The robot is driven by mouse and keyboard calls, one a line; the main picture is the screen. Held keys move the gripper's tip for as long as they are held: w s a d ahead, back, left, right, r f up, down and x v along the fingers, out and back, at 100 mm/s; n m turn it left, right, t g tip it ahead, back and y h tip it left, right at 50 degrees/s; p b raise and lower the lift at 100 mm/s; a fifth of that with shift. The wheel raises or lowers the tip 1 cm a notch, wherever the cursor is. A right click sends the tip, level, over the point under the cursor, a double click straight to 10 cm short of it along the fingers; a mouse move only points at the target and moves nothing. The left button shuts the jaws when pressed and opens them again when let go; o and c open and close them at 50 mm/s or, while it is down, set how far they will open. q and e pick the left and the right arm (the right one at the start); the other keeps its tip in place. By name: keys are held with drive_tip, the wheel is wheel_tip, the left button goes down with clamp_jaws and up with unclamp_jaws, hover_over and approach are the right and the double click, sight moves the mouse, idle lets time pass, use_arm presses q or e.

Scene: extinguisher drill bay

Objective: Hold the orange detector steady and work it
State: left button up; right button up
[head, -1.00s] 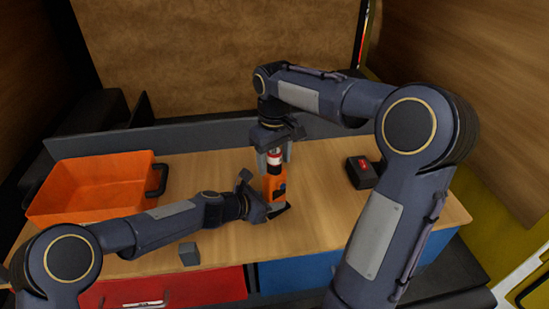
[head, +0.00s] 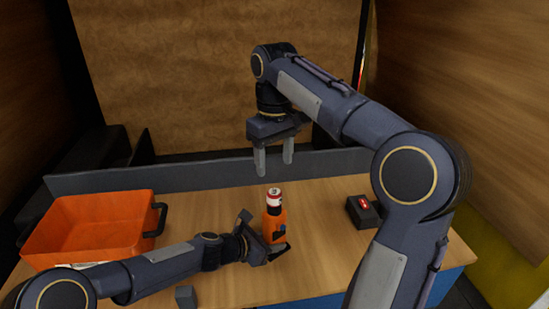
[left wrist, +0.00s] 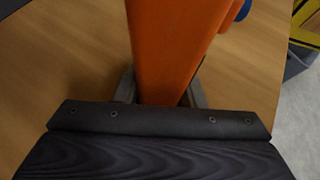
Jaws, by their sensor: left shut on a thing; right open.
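The orange detector (head: 273,222) stands upright on the wooden table, with a red and white top above a dark collar. My left gripper (head: 275,247) is shut on its lower body from the left. In the left wrist view the orange body (left wrist: 170,45) runs up between my two fingers, and its top is out of the picture. My right gripper (head: 274,160) is open and empty, fingers pointing down, above and apart from the detector's top.
An orange open bin (head: 90,232) with a dark handle is at the left of the table (head: 325,215). A dark box with a red top (head: 363,210) is at the right. A small grey block (head: 185,297) lies near the front edge. A low grey rail (head: 200,178) runs along the back.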

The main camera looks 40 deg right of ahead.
use_arm(q)
drive_tip(key=o, duration=0.8)
drive_tip(key=shift+o, duration=0.2)
drive_tip(key=v, duration=1.2)
